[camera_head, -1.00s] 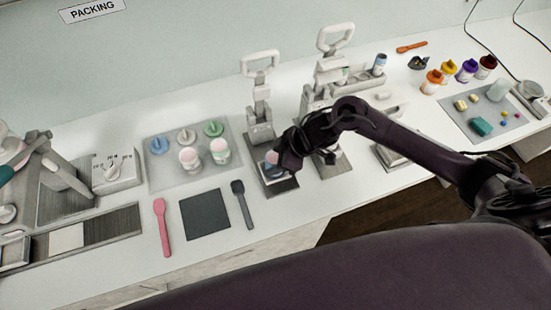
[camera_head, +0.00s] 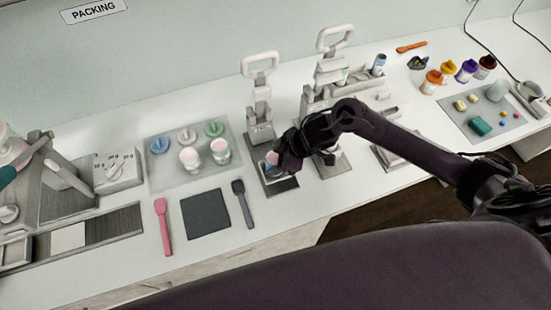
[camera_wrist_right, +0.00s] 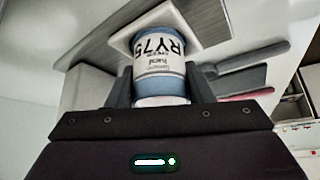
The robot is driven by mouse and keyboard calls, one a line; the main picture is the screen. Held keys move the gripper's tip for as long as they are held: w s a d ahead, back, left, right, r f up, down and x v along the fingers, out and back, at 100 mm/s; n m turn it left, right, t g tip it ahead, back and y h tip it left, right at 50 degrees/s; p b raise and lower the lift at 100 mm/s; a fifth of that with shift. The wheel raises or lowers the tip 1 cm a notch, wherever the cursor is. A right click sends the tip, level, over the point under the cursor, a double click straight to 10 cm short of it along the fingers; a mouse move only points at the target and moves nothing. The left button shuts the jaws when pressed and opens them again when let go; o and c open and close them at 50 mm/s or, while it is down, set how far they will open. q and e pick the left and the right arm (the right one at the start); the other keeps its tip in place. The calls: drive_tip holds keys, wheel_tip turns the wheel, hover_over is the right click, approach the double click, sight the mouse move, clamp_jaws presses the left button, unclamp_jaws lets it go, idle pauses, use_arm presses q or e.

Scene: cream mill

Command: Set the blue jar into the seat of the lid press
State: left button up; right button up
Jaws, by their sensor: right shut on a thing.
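The blue jar (camera_head: 271,159) is in my right gripper (camera_head: 279,160), above the base plate of the left press (camera_head: 260,98). In the right wrist view the jar (camera_wrist_right: 160,72) shows a white label and a blue band. The right gripper (camera_wrist_right: 160,92) has one finger on each side of it. The jar's far end is at a pale square seat (camera_wrist_right: 192,22); I cannot tell whether it is fully down in it. The gripper hides part of the jar and plate in the head view. My left gripper is not in view.
A second press (camera_head: 335,70) stands close on the right, behind my right arm. A grey mat (camera_head: 165,178) with several lids and two pink-topped jars lies left. A dark square mat (camera_head: 206,214), a pink spatula (camera_head: 163,228) and a dark spatula (camera_head: 243,205) lie in front.

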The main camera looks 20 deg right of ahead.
drive_tip(key=o, duration=1.1)
wheel_tip(320, 180, up, 4)
drive_tip(key=p, duration=0.3)
drive_tip(key=shift+f, duration=0.25)
drive_tip(key=shift+r, duration=1.25)
drive_tip(key=shift+f, duration=0.1)
